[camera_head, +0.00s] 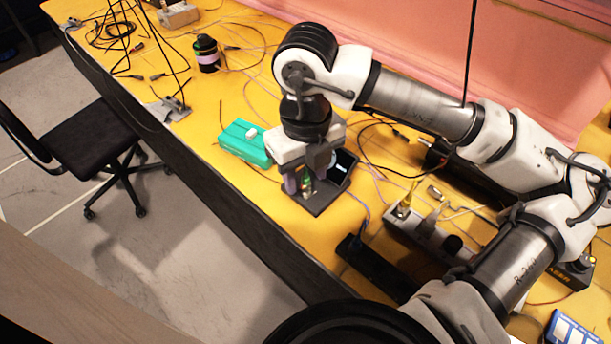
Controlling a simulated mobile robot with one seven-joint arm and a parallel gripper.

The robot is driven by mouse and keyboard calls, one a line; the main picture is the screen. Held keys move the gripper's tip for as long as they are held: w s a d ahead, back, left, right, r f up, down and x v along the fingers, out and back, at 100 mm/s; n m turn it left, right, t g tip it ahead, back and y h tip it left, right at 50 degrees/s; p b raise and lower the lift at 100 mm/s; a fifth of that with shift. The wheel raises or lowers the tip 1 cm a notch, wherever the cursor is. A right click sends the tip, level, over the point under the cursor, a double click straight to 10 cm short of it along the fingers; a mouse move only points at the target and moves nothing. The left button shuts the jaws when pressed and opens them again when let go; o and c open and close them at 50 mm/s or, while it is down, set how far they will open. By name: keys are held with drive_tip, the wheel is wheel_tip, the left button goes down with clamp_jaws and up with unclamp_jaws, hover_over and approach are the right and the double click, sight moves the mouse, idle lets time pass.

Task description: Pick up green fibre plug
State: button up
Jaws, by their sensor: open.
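My gripper (305,180) points down over a small dark open-topped tray (331,199) near the front edge of the yellow table. Its jaws are open. A small green thing (307,185), which looks like the green fibre plug, shows between or just behind the fingers. I cannot tell whether the fingers touch it. My gripper's body hides part of the tray.
A teal box (243,143) lies just left of my gripper. A power strip (428,236) with plugs and a black block (375,268) lie to the right. Loose cables cross the table. A black cylinder (206,53) stands farther back. A black chair (85,150) is on the floor at left.

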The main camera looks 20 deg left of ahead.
drive_tip(key=shift+c, duration=0.2)
clamp_jaws()
